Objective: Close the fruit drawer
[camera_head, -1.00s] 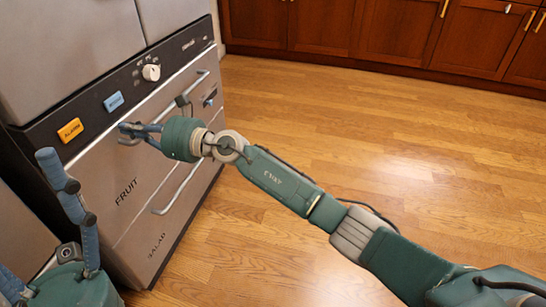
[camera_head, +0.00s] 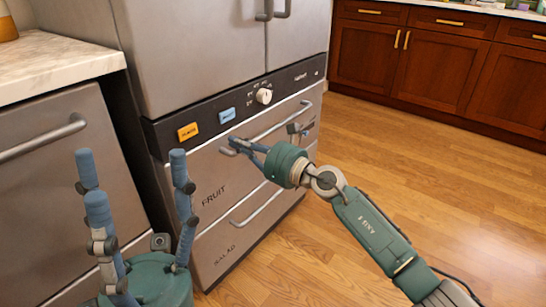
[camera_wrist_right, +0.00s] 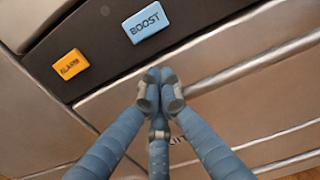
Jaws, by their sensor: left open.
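The fruit drawer (camera_head: 222,178) is the upper grey metal drawer marked FRUIT, below the dark control panel in the head view. Its front looks flush or nearly so with the panel; a small gap is hard to judge. Its bar handle (camera_head: 283,118) runs along the top of the front. My right gripper (camera_head: 234,146) is at the handle's left end. In the right wrist view its blue fingertips (camera_wrist_right: 160,84) are together against the drawer front; I cannot tell if they grip the bar. My left gripper (camera_head: 133,185) is open and empty, fingers up, left of the drawer.
The salad drawer (camera_head: 228,247) with its own handle is below. A marble-topped counter (camera_head: 55,65) with a grey appliance front (camera_head: 60,150) stands at the left. The control panel (camera_head: 205,122) has orange and blue buttons and a white knob. The wood floor (camera_head: 400,170) at the right is clear.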

